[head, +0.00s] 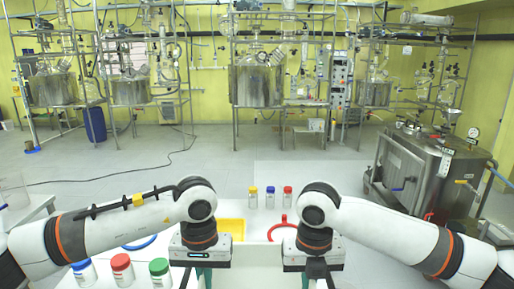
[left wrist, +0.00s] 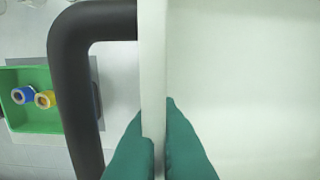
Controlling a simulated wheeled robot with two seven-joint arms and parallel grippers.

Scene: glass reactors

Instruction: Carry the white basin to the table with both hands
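The white basin (head: 262,256) is at the bottom centre of the head view, between my two grippers; most of it is cut off below. In the left wrist view its pale wall (left wrist: 152,60) runs down between the green fingers of my left gripper (left wrist: 160,145), which close in on both sides of it. A black curved bar (left wrist: 90,25) is beside the wall. In the head view my left gripper (head: 203,272) is at the basin's left side. My right gripper (head: 315,272) is at its right side, but its fingertips are mostly hidden. A white table surface (head: 325,207) lies beyond the basin.
A yellow tray (head: 232,227) and red ring (head: 281,230) lie nearer. Larger capped bottles (head: 122,270) stand lower left. A steel vessel (head: 425,170) stands right. The middle floor is clear.

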